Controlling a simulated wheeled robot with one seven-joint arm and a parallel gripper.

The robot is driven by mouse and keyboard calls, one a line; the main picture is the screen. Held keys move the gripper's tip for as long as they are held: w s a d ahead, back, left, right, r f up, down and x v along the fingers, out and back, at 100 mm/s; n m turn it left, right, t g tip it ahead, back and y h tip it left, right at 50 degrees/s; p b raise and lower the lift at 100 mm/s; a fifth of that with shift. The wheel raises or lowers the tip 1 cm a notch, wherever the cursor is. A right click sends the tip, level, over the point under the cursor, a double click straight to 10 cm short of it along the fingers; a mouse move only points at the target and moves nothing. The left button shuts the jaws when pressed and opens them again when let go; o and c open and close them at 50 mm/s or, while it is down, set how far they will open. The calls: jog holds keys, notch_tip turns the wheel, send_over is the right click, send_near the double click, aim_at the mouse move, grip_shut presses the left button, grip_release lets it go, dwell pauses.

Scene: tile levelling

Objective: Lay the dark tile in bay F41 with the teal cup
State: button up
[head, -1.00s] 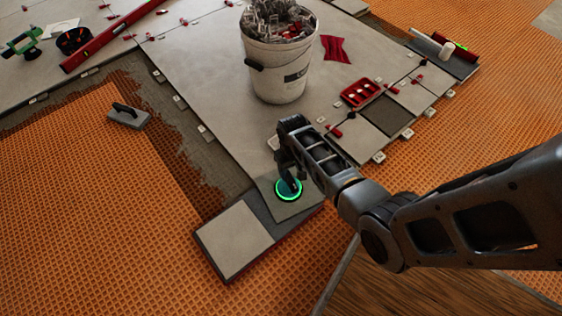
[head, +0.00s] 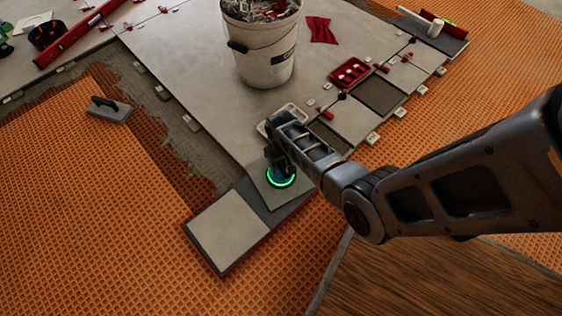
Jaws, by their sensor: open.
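The teal cup (head: 281,180), with a glowing green ring, stands on or just above a dark grey-green tile (head: 292,200). That tile lies on a dark board, beside a pale square tile (head: 229,232). My gripper (head: 279,166) is directly over the cup. Its jaws are open around or just above the cup's top; the arm hides the contact. A dark square gap (head: 379,96) shows among the pale tiles at right, and another dark patch (head: 330,136) is partly behind my arm. No bay label is readable, so I cannot tell which is F41.
A white bucket (head: 262,55) of clips stands on the pale floor tiles. A red tray (head: 351,73), a red cloth (head: 320,30) and a white tray (head: 270,128) are near the gaps. A grey trowel (head: 109,107) lies on the orange matting. A red level (head: 85,32) lies upper left.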

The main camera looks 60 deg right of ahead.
jog(key=shift+c, duration=0.3)
grip_shut()
dwell(0.6)
